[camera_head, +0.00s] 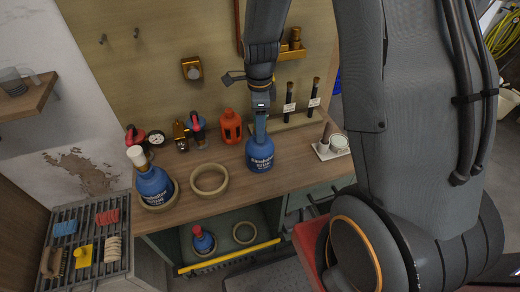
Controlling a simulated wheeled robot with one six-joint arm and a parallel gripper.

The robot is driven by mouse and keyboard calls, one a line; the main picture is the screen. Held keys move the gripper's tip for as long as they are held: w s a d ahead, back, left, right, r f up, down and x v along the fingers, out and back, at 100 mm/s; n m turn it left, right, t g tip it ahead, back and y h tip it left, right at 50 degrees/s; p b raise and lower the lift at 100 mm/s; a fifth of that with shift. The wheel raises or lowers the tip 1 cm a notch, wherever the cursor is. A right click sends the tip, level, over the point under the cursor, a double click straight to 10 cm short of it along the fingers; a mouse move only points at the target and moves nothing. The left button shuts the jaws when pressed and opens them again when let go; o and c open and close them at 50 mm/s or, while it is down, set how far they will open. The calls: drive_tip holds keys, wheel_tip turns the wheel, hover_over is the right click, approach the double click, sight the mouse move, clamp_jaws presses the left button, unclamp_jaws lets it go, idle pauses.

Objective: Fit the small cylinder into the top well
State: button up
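A blue bottle with white lettering (262,158) is at the middle of the wooden counter, below my gripper (260,106). The gripper points down and meets the top of the bottle's neck; its fingertips are too small to tell whether they are closed on it. I cannot tell whether the bottle touches the counter. An empty tan ring (209,193) lies left of it. A second blue bottle (154,186) with a pale cylindrical top (136,156) stands in another ring at the left. No thing is clearly a small cylinder or a top well.
Below the counter (225,157), a smaller blue bottle (203,241) stands in a ring beside an empty ring (244,232). An orange jug (231,126), dark labelled rods (289,97) and a small tray with cups (331,148) line the back and right. A slatted rack (73,282) is at lower left.

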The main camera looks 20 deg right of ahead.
drive_tip(key=shift+f, duration=0.95)
clamp_jaws()
